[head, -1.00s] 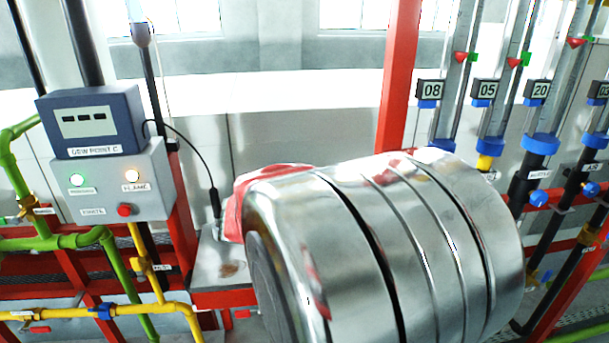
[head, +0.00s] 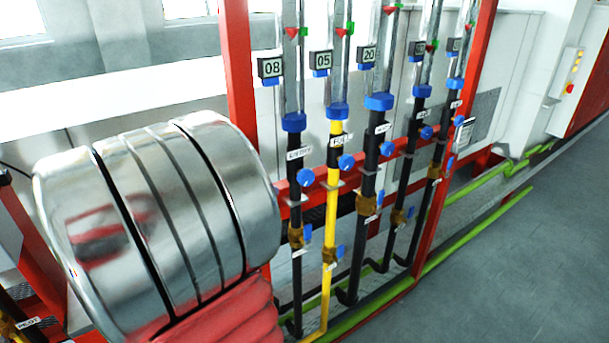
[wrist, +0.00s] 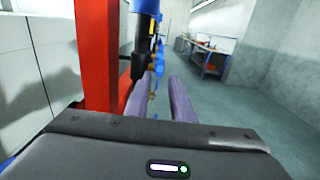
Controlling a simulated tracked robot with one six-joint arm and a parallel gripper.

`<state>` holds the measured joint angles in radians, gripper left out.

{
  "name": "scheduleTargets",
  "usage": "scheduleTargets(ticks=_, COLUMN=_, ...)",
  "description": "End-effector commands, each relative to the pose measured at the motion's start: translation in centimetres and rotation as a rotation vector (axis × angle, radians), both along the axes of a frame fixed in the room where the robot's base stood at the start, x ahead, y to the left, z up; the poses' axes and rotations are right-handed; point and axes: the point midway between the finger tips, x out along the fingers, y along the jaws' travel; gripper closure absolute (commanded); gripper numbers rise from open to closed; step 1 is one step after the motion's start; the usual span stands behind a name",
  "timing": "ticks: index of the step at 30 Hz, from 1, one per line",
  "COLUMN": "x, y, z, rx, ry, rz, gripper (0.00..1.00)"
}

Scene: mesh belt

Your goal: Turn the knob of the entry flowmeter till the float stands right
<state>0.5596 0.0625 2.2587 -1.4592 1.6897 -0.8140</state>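A row of several upright flowmeters stands right of centre in the head view, with tags 08 (head: 271,67), 05 (head: 320,59) and 20 (head: 366,54); the tags further right are too small to read. Each has a blue collar, a pipe and a blue knob, such as the knob under 08 (head: 306,177) and the knob under 05 (head: 346,161). Red and green markers sit on the tubes; the floats are too small to tell. My gripper (wrist: 160,75) is open and empty, near a blue-collared dark pipe (wrist: 144,50).
A red post (head: 237,60) stands left of the flowmeters; a red post (wrist: 97,50) is close on the left in the wrist view. Green pipes (head: 475,230) run along the floor. Grey floor (head: 530,260) is clear at right. My shiny arm covers the lower left.

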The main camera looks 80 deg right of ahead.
Motion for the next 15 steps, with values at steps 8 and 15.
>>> scheduleTargets(ticks=8, x=-2.4, y=-2.5, z=0.0, rx=0.0, ry=0.0, rz=-0.004, gripper=0.78)
scheduleTargets(ticks=15, x=-4.2, y=-4.6, z=0.0, rx=0.0, ry=0.0, rz=-0.004, gripper=0.78)
